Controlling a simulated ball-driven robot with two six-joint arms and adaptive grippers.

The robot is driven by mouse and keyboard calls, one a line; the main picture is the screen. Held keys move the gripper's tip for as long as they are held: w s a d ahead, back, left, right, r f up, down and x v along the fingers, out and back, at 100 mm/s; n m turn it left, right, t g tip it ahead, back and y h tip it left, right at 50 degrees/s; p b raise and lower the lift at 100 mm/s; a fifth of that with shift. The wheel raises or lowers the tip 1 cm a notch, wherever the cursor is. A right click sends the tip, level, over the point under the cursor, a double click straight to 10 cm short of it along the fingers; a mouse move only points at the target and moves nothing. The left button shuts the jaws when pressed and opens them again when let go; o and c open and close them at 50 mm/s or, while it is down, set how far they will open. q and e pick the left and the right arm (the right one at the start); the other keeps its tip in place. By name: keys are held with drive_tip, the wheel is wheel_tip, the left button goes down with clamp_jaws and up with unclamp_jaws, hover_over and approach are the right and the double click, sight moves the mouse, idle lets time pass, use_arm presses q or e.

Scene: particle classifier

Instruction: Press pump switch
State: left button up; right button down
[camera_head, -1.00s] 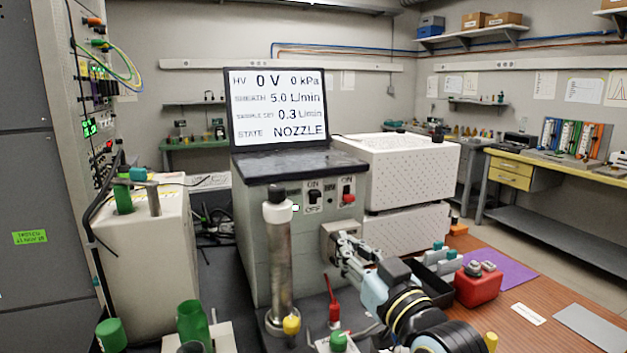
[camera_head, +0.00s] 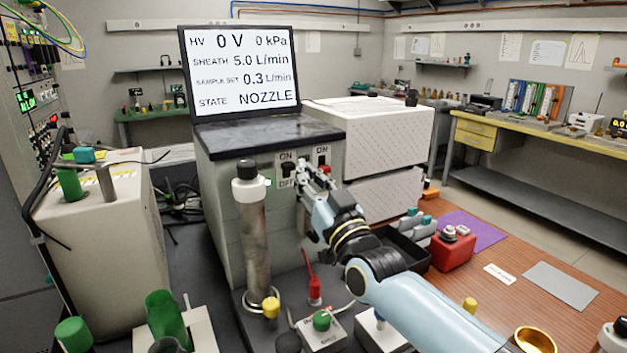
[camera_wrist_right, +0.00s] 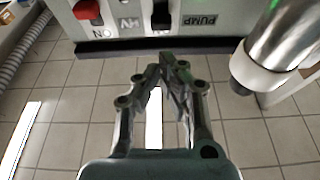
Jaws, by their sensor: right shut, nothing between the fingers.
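The pump switch (camera_head: 287,169) is a black rocker on the front of the grey cabinet, with ON above it and OFF below. In the right wrist view the black switch (camera_wrist_right: 162,14) is at the top edge, beside the label PUMP. My right gripper (camera_head: 305,171) is in front of the panel, just right of the black switch in the head view. It also shows in the right wrist view (camera_wrist_right: 166,64), fingertips together and empty, pointing towards the switch. I cannot tell whether it touches the panel. My left gripper is not in view.
A red HV switch (camera_head: 322,161) sits right of the pump switch. An upright metal cylinder (camera_head: 255,235) stands left of my gripper, close to the panel. The screen (camera_head: 240,70) reads 0 kPa and NOZZLE. A red container (camera_head: 452,249) stands on the table at right.

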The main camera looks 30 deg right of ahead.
sight(292, 165)
drive_tip(key=x, duration=0.5)
drive_tip(key=shift+p, duration=0.3)
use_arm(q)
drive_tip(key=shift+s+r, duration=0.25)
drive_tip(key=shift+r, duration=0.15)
use_arm(e)
drive_tip(key=shift+w, duration=0.2)
wheel_tip(292, 165, down, 3)
drive_tip(key=shift+b, duration=1.25)
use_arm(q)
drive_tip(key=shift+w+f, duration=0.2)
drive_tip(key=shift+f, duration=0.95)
use_arm(e)
drive_tip(key=shift+r, duration=0.1)
